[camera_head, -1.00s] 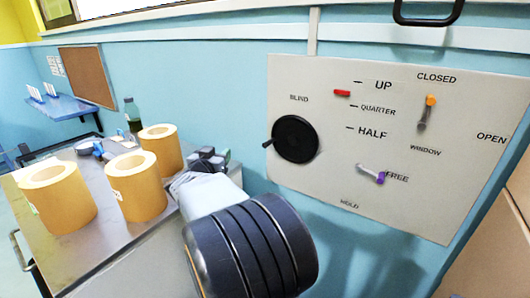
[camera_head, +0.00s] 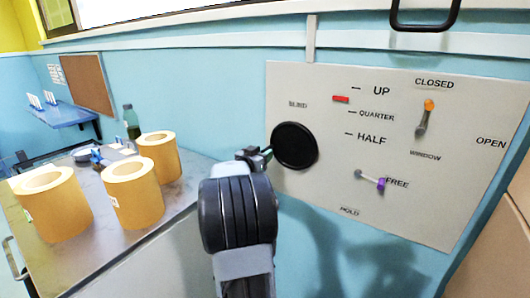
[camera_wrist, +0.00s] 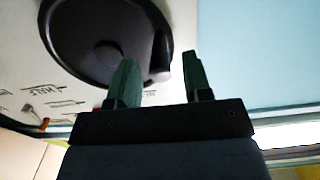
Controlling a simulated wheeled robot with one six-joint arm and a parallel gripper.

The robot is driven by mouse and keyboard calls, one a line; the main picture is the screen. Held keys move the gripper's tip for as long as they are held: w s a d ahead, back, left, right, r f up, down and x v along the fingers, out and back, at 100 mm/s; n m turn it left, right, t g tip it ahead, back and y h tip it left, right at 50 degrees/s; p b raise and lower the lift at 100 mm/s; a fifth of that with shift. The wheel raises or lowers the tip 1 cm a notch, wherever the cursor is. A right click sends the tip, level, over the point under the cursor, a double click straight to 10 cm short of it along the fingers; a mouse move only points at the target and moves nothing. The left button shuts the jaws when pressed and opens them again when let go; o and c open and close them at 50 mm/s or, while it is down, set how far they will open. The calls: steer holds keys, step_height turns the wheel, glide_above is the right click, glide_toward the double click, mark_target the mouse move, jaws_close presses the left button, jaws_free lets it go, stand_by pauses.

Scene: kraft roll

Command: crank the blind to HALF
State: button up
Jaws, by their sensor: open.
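A grey-white panel (camera_head: 300,80) on the blue wall carries the black round blind crank (camera_head: 294,146). A red marker (camera_head: 341,99) sits beside the UP line, above QUARTER and HALF. A purple-tipped lever (camera_head: 381,184) is by FREE, with HOLD lower left. My gripper (camera_head: 262,152) is at the crank's left edge. In the wrist view, its two green fingers (camera_wrist: 160,78) are apart, and the crank's dark handle peg (camera_wrist: 161,56) shows between their tips. I cannot tell if a finger touches it. In the head view my gripper hides the peg.
An orange-tipped window lever (camera_head: 425,114) is on the panel's right, between CLOSED and WINDOW. Several kraft rolls (camera_head: 134,197) and a dark bottle (camera_head: 131,120) stand on the metal table (camera_head: 100,248) at left. A black handle (camera_head: 425,27) is above the panel.

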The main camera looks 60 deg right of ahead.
steer(key=shift+d, duration=1.05)
jaws_close()
